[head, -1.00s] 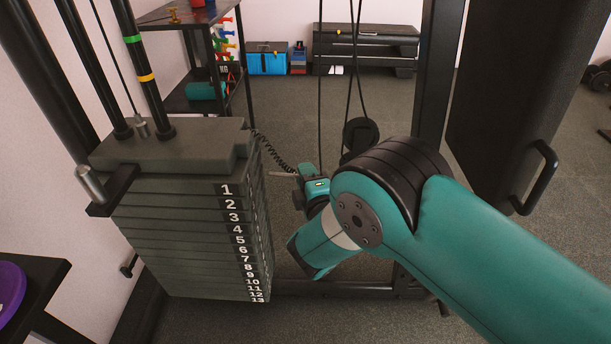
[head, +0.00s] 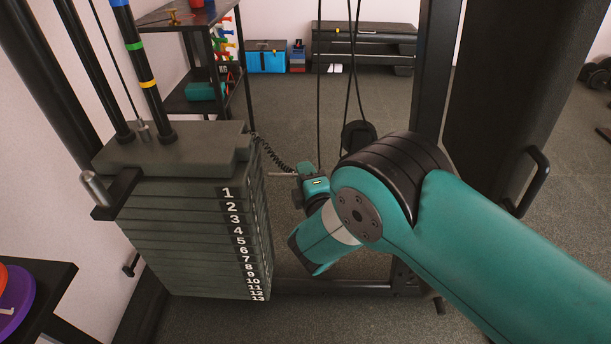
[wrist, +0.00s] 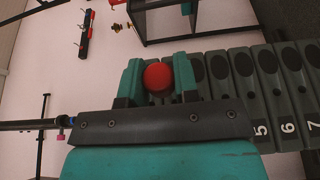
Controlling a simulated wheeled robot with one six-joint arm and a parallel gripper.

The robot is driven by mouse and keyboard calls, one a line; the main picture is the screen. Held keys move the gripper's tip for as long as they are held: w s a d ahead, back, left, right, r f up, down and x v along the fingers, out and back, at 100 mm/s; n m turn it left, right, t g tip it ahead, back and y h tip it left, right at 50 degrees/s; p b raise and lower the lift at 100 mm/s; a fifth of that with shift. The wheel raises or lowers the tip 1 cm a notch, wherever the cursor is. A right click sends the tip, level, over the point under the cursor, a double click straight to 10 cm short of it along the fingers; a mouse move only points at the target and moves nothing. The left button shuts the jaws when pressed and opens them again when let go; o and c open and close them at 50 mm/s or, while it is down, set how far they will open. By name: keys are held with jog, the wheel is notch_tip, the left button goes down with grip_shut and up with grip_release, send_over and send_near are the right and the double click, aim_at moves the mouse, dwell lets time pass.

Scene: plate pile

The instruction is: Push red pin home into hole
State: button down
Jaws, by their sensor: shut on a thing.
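The red pin's round red knob (wrist: 158,77) sits between the two teal fingers of my gripper (wrist: 158,84) in the wrist view. My gripper is shut on it. In the head view my gripper (head: 314,184) is just right of the numbered weight stack (head: 185,235). The pin's thin metal shaft (head: 281,175) points left from it toward the stack's right side, level with the upper plates. I cannot tell whether the shaft's tip is in a hole. In the wrist view, the plates (wrist: 291,95) labelled 5, 6 and 7 show at the right; the hole behind the knob is hidden.
A black coiled cord (head: 270,154) runs from the stack top to near my gripper. Cables with a pulley (head: 359,137) hang behind my arm, and a black upright (head: 437,70) stands to the right. A shelf (head: 215,108) stands behind. A dark table (head: 50,290) is at lower left.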

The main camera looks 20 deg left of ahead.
jog(key=shift+r+p, duration=1.2)
jog(key=shift+r, duration=0.7)
jog(key=shift+f, duration=0.1)
jog(key=shift+s+a+b, duration=0.15)
jog(key=shift+a+b, duration=0.2)
jog(key=shift+a, duration=0.45)
jog(key=shift+a, duration=0.1)
jog(key=shift+s+a, duration=0.1)
jog(key=shift+a, duration=0.15)
jog(key=shift+s+a+b, duration=0.25)
jog(key=shift+a+b, duration=0.3)
jog(key=shift+a, duration=0.45)
jog(key=shift+s+a+b, duration=0.25)
jog(key=shift+a+b, duration=0.35)
jog(key=shift+a, duration=0.4)
jog(key=shift+s+a+b, duration=0.25)
jog(key=shift+a+b, duration=0.3)
jog(key=shift+a, duration=0.45)
jog(key=c, duration=0.8)
grip_release()
